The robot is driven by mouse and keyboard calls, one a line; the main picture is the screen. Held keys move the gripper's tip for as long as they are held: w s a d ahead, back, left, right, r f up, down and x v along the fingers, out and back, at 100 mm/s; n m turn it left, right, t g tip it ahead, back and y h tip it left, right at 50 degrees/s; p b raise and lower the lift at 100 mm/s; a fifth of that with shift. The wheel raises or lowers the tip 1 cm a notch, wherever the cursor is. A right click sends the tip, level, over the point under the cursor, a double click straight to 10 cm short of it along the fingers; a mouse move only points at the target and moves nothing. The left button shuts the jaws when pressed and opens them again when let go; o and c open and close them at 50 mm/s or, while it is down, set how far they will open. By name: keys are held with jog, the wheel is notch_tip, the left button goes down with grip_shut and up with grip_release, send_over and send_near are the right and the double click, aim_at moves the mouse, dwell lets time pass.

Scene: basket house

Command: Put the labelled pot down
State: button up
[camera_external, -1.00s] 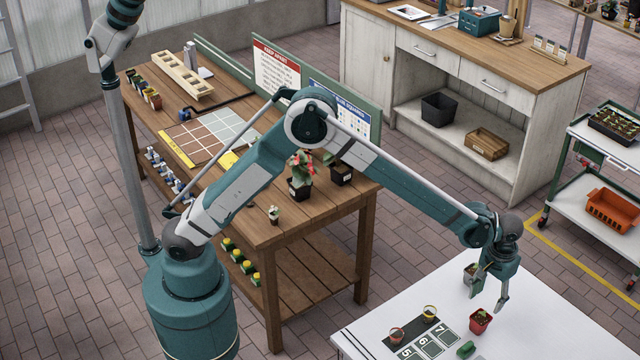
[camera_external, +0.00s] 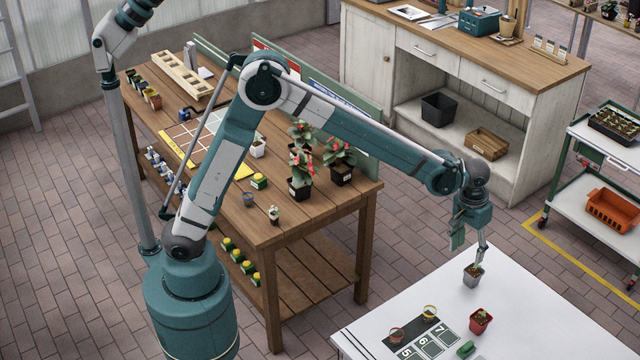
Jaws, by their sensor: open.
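A small grey pot (camera_external: 473,276) with a seedling stands upright near the far edge of the white table (camera_external: 540,320). I cannot make out a label on it. My gripper (camera_external: 470,254) is open just above this pot, its fingers spread and pointing down. One fingertip is close to the rim, and I cannot tell if it touches. A red pot (camera_external: 481,323) with a green seedling stands in front and slightly right on the same table.
A dark card (camera_external: 415,338) with numbered squares lies at the table's front left, with a reddish cup (camera_external: 397,336) and a yellow cup (camera_external: 429,314) on it. A green block (camera_external: 466,350) lies beside it. The table's right side is clear.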

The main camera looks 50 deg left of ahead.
jog(key=s+a+r+t, duration=0.1)
jog(key=s+a+r, duration=0.3)
jog(key=a, duration=0.5)
jog(key=s+a+r+t, duration=0.1)
jog(key=a+r, duration=0.4)
jog(key=a, duration=0.5)
jog(key=s+a+r+t, duration=0.1)
jog(key=s+a+r, duration=0.3)
jog(key=a, duration=0.5)
jog(key=s+a+f+t, duration=0.1)
jog(key=s+a+t, duration=0.2)
jog(key=s+a, duration=1.8)
jog(key=shift+a+f+y, duration=0.35)
jog(key=shift+a+y, duration=0.05)
jog(key=shift+a, duration=0.65)
jog(key=shift+f, duration=0.1)
notch_tip(320, 180, down, 19)
jog(key=b, duration=1.9)
jog(key=shift+r, duration=0.2)
